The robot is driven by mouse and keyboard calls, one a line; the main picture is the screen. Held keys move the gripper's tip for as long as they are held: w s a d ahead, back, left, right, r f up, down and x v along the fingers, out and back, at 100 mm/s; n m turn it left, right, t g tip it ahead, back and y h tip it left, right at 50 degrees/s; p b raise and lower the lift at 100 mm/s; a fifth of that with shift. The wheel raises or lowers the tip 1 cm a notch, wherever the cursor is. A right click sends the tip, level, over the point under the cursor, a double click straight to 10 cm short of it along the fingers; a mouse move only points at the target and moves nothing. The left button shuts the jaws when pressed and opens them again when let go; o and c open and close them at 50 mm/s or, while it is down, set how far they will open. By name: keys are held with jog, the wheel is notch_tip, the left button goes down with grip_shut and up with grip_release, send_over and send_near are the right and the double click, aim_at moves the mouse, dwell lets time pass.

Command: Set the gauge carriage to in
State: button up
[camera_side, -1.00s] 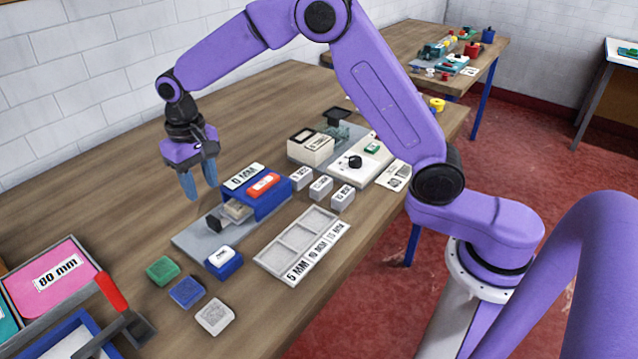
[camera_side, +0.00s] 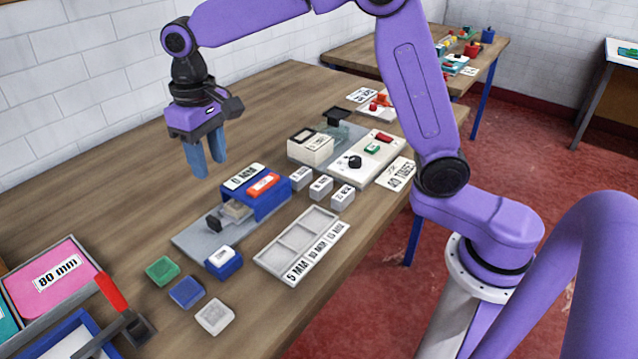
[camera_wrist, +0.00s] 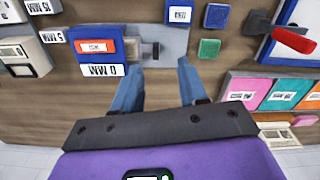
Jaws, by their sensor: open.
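The gauge is a grey base plate (camera_side: 196,246) with a blue housing (camera_side: 272,200) that bears a "0 MM" label and a red block. The gauge carriage (camera_side: 236,211), a small grey block, sits partly under the housing's left side, with a black knob (camera_side: 213,224) at its outer end. In the wrist view the knob (camera_wrist: 150,50) sticks out of the blue housing (camera_wrist: 112,32) over the plate (camera_wrist: 172,42). My gripper (camera_side: 208,168) is open and empty, above the table on the far side of the gauge. In the wrist view its blue fingers (camera_wrist: 158,78) are apart, below the knob in the picture.
A blue block with a white top (camera_side: 224,262) is at the plate's near end. Green (camera_side: 162,269), blue (camera_side: 186,291) and white (camera_side: 214,316) blocks lie nearby. A labelled tray (camera_side: 290,256) and several small grey blocks (camera_side: 321,187) are to the right. A red-handled tool (camera_side: 112,291) is front left.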

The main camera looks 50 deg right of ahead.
jog(key=s+d+n, duration=0.3)
jog(key=s, duration=0.6)
jog(key=s+d+f+n, duration=0.1)
jog(key=s+d+n, duration=0.2)
jog(key=s, duration=0.7)
jog(key=shift+f+n, duration=0.15)
jog(key=shift+n, duration=0.15)
